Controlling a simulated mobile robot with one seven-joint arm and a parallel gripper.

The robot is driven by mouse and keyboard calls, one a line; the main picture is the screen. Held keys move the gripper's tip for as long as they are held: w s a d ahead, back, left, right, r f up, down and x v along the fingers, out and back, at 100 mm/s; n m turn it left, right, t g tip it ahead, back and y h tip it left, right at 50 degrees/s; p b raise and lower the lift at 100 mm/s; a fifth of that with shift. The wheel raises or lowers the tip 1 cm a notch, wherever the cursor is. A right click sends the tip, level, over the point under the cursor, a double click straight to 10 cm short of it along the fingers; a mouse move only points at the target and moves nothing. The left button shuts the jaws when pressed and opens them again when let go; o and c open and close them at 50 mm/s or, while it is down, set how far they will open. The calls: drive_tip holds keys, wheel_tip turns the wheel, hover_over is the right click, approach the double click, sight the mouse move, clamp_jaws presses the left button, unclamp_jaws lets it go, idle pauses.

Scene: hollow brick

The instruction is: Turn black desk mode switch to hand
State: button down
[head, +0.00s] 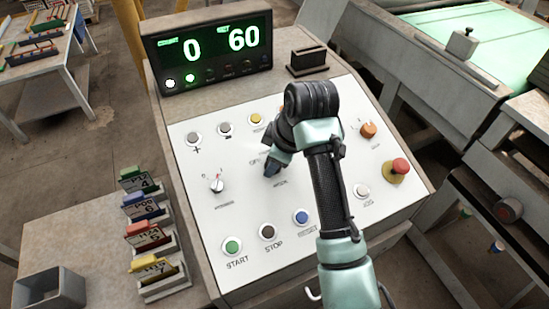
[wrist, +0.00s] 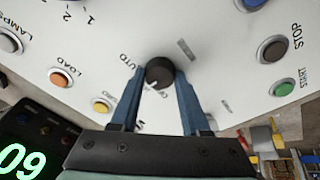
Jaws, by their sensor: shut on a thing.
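The black mode switch (wrist: 160,72) is a round knob on the white desk panel, seen in the wrist view between my blue fingers. A small pale mark shows on its lower part, toward the gripper body. Lettering around it is partly covered; "AUTO" reads at its left, and another label below left is cut by a finger. My gripper (wrist: 161,78) is shut on the knob, one finger on each side. In the head view my gripper (head: 272,168) points down at the middle of the panel, and it hides the knob there.
A red mushroom button (head: 400,166) sits at the panel's right. A display (head: 207,52) stands behind.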

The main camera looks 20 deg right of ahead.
drive_tip(key=shift+r, duration=0.1)
idle(0.3)
drive_tip(key=shift+c, duration=2)
unclamp_jaws()
drive_tip(key=p+v, duration=0.2)
drive_tip(key=v, duration=1.1)
